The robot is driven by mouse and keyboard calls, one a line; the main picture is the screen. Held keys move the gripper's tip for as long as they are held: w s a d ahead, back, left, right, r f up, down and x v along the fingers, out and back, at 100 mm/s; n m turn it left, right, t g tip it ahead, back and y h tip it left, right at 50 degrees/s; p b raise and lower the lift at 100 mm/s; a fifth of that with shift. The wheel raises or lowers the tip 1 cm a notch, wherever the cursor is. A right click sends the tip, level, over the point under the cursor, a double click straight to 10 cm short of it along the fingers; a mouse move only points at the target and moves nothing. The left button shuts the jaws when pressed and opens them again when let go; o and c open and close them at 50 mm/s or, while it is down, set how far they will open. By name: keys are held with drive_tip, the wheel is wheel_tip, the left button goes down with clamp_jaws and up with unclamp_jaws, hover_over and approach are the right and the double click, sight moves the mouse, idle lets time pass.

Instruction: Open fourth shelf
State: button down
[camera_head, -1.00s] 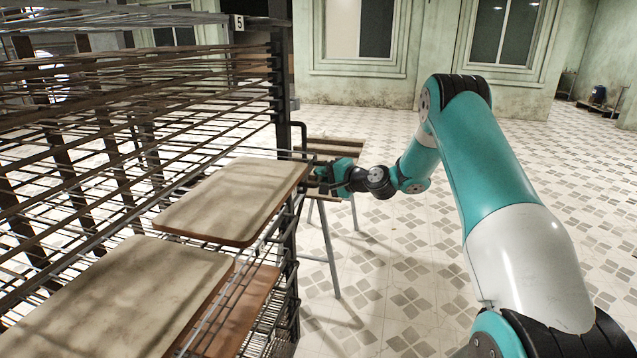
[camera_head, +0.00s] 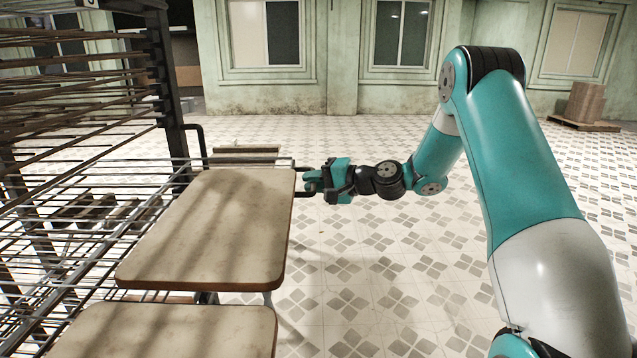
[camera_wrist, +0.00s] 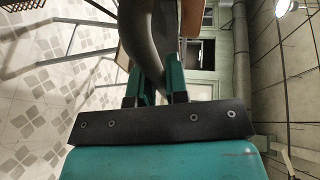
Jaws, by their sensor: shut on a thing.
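A wire shelf (camera_head: 245,162) stands pulled out past the upright post of the tall rack (camera_head: 75,110), at the left of the head view. My gripper (camera_head: 310,181) is at the shelf's outer right end, beside the board's far right corner. In the wrist view my gripper (camera_wrist: 155,85) is shut on a dark curved bar, the shelf handle (camera_wrist: 138,38), which passes between its two teal fingers. In the head view the gripper mostly hides the handle.
A second pale board (camera_head: 165,332) sits nearer and lower at the bottom left. A dark bent bar (camera_head: 199,138) juts from the rack post. A low bench (camera_head: 245,152) stands behind the shelf. Open tiled floor (camera_head: 400,275) lies to the right, and a box on a pallet (camera_head: 585,105) stands far right.

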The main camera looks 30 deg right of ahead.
drive_tip(key=shift+s+d, duration=0.1)
drive_tip(key=shift+d, duration=0.05)
drive_tip(key=c, duration=1.1)
unclamp_jaws()
drive_tip(key=shift+c, duration=0.2)
drive_tip(key=b+v, duration=0.4)
drive_tip(key=v, duration=1.3)
drive_tip(key=shift+d+b, duration=0.3)
